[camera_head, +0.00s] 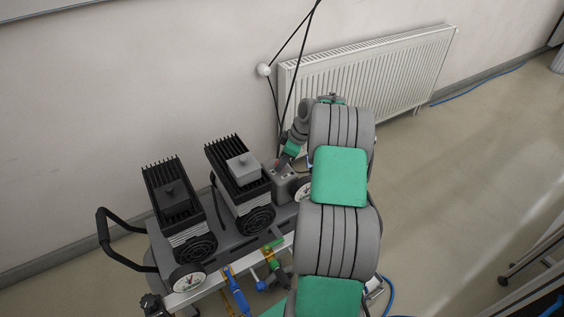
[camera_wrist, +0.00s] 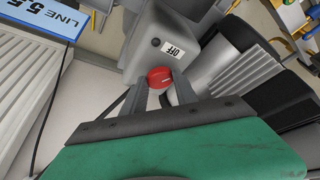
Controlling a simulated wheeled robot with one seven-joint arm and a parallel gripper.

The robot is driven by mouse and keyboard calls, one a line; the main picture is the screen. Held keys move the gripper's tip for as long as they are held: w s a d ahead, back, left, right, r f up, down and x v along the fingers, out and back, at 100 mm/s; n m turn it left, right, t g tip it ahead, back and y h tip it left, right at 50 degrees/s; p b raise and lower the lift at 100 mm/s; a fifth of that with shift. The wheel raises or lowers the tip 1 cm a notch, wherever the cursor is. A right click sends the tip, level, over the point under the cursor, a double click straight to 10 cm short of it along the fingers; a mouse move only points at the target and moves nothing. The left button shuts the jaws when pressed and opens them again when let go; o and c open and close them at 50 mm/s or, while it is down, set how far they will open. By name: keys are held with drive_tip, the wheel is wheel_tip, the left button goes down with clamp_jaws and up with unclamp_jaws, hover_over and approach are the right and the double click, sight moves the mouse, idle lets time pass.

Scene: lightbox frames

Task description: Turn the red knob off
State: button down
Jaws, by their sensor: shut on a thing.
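The red knob (camera_wrist: 159,76) sits on the face of a grey control box (camera_wrist: 160,30) in the wrist view. A pale mark line shows on the knob, and a white label reading OFF (camera_wrist: 173,50) is just beyond it. My gripper (camera_wrist: 161,86) is shut on the knob, with one finger on each side. In the head view the grey box (camera_head: 286,186) stands at the right end of the machine, and my gripper (camera_head: 282,163) reaches down to its top. The knob is too small and covered to make out clearly there.
Two black-finned motor units (camera_head: 172,192) (camera_head: 238,170) stand left of the box on a cart with a black handle (camera_head: 112,240). A radiator (camera_head: 370,70) is on the wall behind. Open floor lies to the right.

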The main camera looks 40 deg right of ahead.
drive_tip(key=n+g+y+p, duration=0.1)
drive_tip(key=n, duration=0.3)
drive_tip(key=shift+w+d+r, duration=0.1)
drive_tip(key=shift+d, duration=0.05)
drive_tip(key=shift+w+n+g+p, duration=0.1)
drive_tip(key=shift+n+g+p, duration=0.5)
drive_tip(key=shift+n+p, duration=0.45)
drive_tip(key=shift+n, duration=0.25)
drive_tip(key=c, duration=0.9)
unclamp_jaws()
drive_tip(key=shift+c, duration=0.2)
drive_tip(key=w+p+v, duration=0.1)
drive_tip(key=p+v, duration=0.3)
drive_tip(key=v, duration=0.3)
drive_tip(key=shift+s+d+r+p, duration=0.3)
drive_tip(key=shift+s+p, duration=0.1)
drive_tip(key=shift+s, duration=0.15)
